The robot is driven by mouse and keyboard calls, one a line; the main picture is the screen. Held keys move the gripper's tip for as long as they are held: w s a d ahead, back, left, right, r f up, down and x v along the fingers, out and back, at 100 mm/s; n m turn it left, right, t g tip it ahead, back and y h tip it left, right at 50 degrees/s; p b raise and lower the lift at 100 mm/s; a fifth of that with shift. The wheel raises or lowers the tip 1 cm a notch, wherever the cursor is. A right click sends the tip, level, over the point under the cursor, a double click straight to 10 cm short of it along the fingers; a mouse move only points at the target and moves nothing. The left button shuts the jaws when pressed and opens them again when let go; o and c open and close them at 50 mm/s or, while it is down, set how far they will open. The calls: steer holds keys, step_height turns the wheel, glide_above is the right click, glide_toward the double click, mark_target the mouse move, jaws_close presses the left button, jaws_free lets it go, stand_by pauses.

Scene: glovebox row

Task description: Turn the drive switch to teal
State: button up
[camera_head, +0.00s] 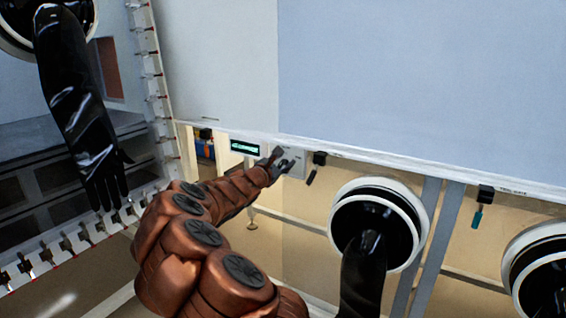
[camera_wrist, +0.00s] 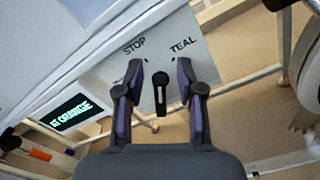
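The drive switch (camera_wrist: 161,92) is a black knob on a grey panel (camera_wrist: 202,62), seen in the wrist view. Its long bar runs roughly up and down in the picture, with a pale mark near its lower end. "STOP" is printed above it to the left and "TEAL" to the right; another label at left is mostly hidden by a finger. My gripper (camera_wrist: 158,80) is open, one finger on each side of the knob, with visible gaps on both sides. In the head view my gripper (camera_head: 279,160) is at the panel (camera_head: 297,165), hiding the knob.
Black glove ports (camera_head: 377,222) stand to the right. A black hanging handle (camera_head: 317,165) is just right of the panel.

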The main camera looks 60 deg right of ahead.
steer(key=a, duration=1.2)
steer(key=shift+s, duration=0.25)
stand_by(0.5)
